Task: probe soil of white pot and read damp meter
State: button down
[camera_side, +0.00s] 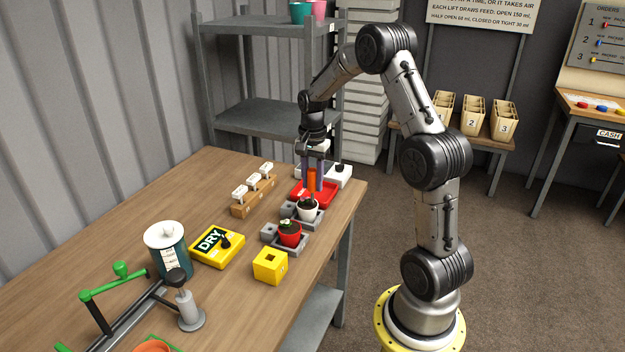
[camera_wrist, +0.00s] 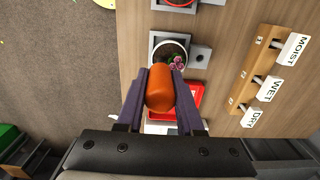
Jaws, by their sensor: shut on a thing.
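The pot holds dark soil and a small plant. The yellow damp meter (camera_side: 208,258) shows DRY and has a black knob-like part.
A red pot (camera_side: 289,236) stands in front of the white pot. A red tray (camera_side: 327,187) lies behind it. A yellow block with a hole (camera_side: 270,267) is nearer the front. A wooden rack (camera_side: 240,210) holds tags reading MOIST, WET and DRY. A lidded canister (camera_side: 168,250) stands left.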

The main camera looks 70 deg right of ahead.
dwell(0.8)
jog(key=shift+r, duration=3.45)
